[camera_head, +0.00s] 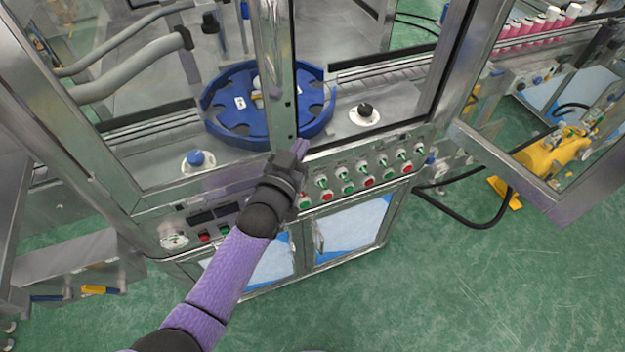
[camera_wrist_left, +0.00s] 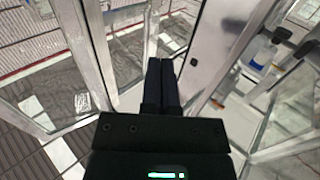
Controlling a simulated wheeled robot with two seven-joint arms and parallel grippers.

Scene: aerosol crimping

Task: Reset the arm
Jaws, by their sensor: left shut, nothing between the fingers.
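My left arm comes in from the lower left in the head view, with a purple sleeve and dark joints. My left gripper (camera_head: 298,150) is at the machine's front, in front of the metal door post and above the button panel. In the left wrist view the two dark fingers of the left gripper (camera_wrist_left: 160,75) lie side by side, shut and empty. They point at the metal frame; I cannot tell whether they touch it. The button panel (camera_head: 345,178) has several red and green buttons, partly hidden by my wrist. My right gripper is not in view.
A blue star wheel (camera_head: 235,118) sits inside the machine behind the post. An open metal-framed door (camera_head: 505,170) juts out at the right, near a yellow device (camera_head: 555,150). Pink cans (camera_head: 540,27) stand at the upper right. The green floor (camera_head: 500,290) is clear at lower right.

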